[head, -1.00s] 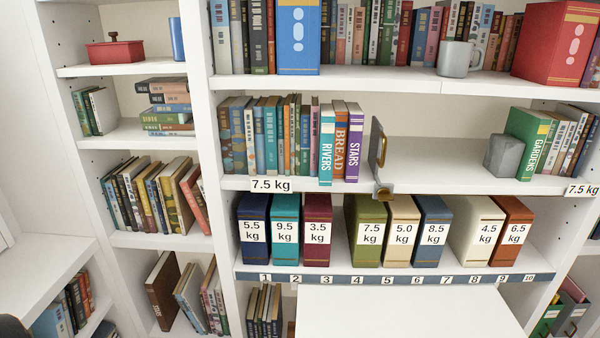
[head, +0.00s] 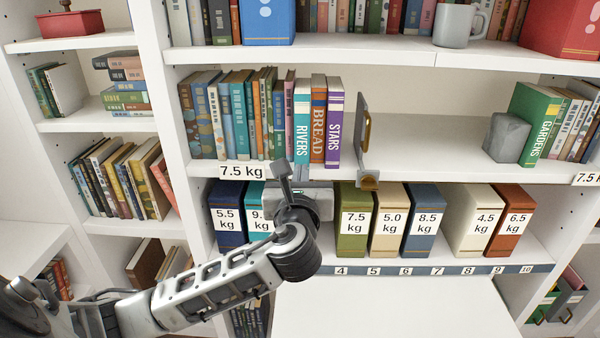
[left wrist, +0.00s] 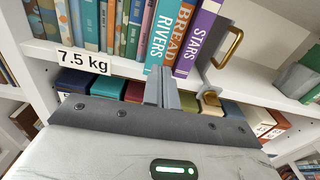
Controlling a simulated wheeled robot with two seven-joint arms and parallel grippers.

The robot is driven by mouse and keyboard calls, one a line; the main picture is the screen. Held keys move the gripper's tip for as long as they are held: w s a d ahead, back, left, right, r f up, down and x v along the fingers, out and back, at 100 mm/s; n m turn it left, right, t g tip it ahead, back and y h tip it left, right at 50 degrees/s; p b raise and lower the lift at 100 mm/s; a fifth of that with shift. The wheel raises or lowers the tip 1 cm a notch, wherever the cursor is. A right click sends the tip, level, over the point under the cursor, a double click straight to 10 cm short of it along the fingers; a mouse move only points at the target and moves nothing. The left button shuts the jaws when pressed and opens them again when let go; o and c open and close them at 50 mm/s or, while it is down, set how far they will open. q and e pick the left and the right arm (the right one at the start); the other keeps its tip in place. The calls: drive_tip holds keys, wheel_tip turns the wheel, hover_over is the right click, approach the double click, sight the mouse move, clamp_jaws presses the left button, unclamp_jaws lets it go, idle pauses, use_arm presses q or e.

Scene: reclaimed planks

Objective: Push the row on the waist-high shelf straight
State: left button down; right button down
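On the middle shelf (head: 430,167), the teal RIVERS book (head: 302,120), the orange BREAD book (head: 318,120) and the purple STARS book (head: 334,125) stand upright, spines further forward than the books to their left (head: 238,115). A grey bookend (head: 362,130) with a brass handle stands just right of STARS. My left gripper (head: 283,170) is in front of the shelf edge, below RIVERS. In the left wrist view its fingers (left wrist: 162,88) are together and empty, in front of RIVERS and BREAD; I cannot tell whether they touch. My right gripper is not in view.
Numbered binders such as the green 7.5 kg one (head: 352,220) stand on the shelf below; my left arm hides some. A grey block (head: 506,138) and the green GARDENS book (head: 535,120) stand at right. The shelf between bookend and block is clear.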

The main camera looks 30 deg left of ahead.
use_arm(q)
drive_tip(key=x, duration=0.2)
drive_tip(key=b+x, duration=0.1)
drive_tip(key=x, duration=0.1)
drive_tip(key=b+x, duration=0.1)
drive_tip(key=x, duration=0.1)
drive_tip(key=shift+a+r, duration=0.15)
drive_tip(key=shift+r, duration=0.15)
drive_tip(key=shift+w+a+r, duration=0.1)
drive_tip(key=shift+w+a, duration=0.2)
drive_tip(key=shift+w, duration=0.15)
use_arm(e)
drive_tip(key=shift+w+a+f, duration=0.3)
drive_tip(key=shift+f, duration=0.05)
